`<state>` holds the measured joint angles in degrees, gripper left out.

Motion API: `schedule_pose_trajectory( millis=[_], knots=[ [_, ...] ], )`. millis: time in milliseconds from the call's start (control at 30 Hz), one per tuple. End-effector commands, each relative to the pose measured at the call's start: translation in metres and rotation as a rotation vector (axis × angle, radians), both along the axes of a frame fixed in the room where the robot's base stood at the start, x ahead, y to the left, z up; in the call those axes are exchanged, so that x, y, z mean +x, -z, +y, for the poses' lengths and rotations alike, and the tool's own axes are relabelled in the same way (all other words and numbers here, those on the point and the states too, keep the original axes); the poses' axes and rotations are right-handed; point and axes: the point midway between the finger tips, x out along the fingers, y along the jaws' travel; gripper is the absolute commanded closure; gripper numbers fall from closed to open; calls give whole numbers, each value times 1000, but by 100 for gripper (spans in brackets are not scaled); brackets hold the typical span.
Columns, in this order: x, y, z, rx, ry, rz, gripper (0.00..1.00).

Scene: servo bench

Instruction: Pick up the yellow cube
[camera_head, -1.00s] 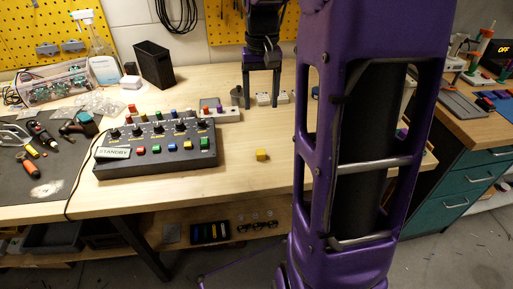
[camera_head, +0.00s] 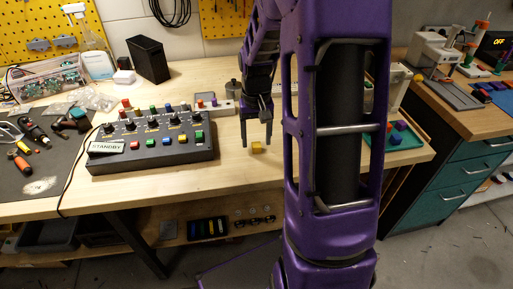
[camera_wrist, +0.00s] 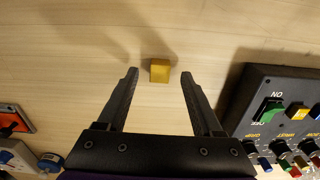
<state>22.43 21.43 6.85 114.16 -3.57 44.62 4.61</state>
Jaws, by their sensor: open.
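The yellow cube (camera_head: 257,147) lies on the light wooden bench top, right of the black control box. In the wrist view the cube (camera_wrist: 160,71) sits on bare wood between and slightly beyond my two fingertips, apart from both. My gripper (camera_head: 256,142) points down over the cube in the head view; it also shows in the wrist view (camera_wrist: 159,73). Its fingers are spread and nothing is held. The height of the fingertips above the bench is hard to tell.
The black control box (camera_head: 150,152) with knobs and coloured buttons stands left of my gripper. Bare bench surrounds the cube. The bench's front edge is near it.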

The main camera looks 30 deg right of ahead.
Motion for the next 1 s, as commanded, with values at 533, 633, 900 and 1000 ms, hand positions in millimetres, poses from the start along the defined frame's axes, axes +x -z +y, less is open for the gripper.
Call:
schedule_pose_trajectory(
  millis=[533, 633, 900, 1000],
  knots=[
    [0, 13, 0, 0, 1, -1, 65],
    [0, 13, 0, 0, 1, -1, 83],
    [0, 13, 0, 0, 1, 0, 100],
    [0, 13, 0, 0, 1, 0, 100]
  ],
)
